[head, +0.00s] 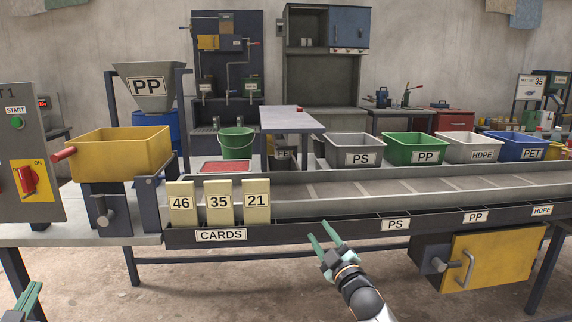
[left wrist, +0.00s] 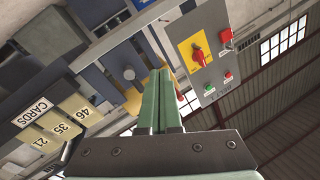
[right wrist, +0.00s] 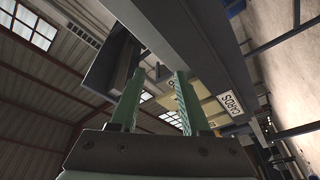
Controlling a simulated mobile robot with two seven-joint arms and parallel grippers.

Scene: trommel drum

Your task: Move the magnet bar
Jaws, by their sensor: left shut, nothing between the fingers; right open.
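I cannot pick out the magnet bar with certainty in any view. My right gripper (head: 318,231) is open and empty in front of the dark front rail (head: 300,232), right of the CARDS label. In the right wrist view its fingers (right wrist: 160,74) stand apart with nothing between them. My left gripper (head: 28,296) is low at the left edge of the head view, away from the bench. In the left wrist view its fingers (left wrist: 160,75) are shut together and empty.
Cards 46 (head: 181,204), 35 (head: 219,203) and 21 (head: 257,202) stand in the rail. A yellow hopper (head: 115,152) and switch panel (head: 30,150) are at left. A green bucket (head: 236,143) stands behind the long trough (head: 400,190), with PS (head: 355,149) and PP (head: 411,148) bins further right.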

